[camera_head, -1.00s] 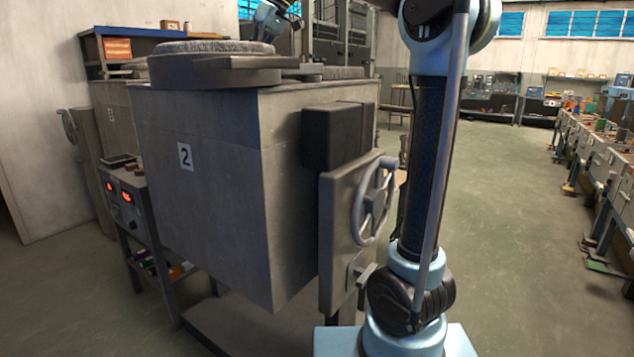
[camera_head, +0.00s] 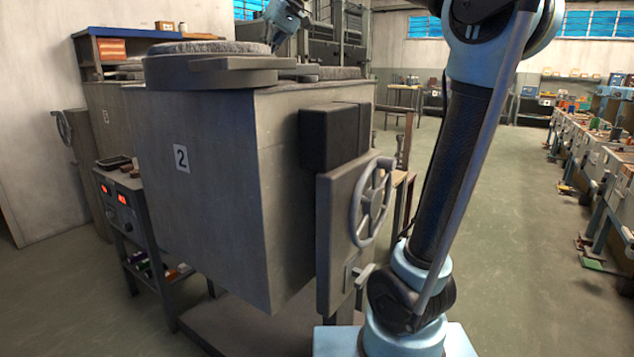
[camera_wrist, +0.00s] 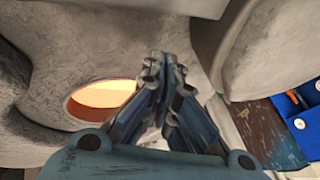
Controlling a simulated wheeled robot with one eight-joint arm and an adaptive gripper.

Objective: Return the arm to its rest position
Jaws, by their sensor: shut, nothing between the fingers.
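In the wrist view, my gripper (camera_wrist: 160,62) is shut, with its two blue-grey fingers meeting at the tips and nothing between them. It is over or close to a rough grey surface (camera_wrist: 80,40); I cannot tell the gap. My arm (camera_head: 465,150) rises in front of the furnace in the head view and leans to the right. The far end of my arm (camera_head: 284,18) shows behind the furnace lid, where the fingers are hard to make out.
The grey furnace (camera_head: 220,200) marked 2 stands close on the left, its door with a handwheel (camera_head: 371,200) beside my arm. Its round lid (camera_head: 210,68) is on top. The wrist view shows a glowing opening (camera_wrist: 100,95) and a blue tray (camera_wrist: 290,108). Floor on the right (camera_head: 520,230) is clear.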

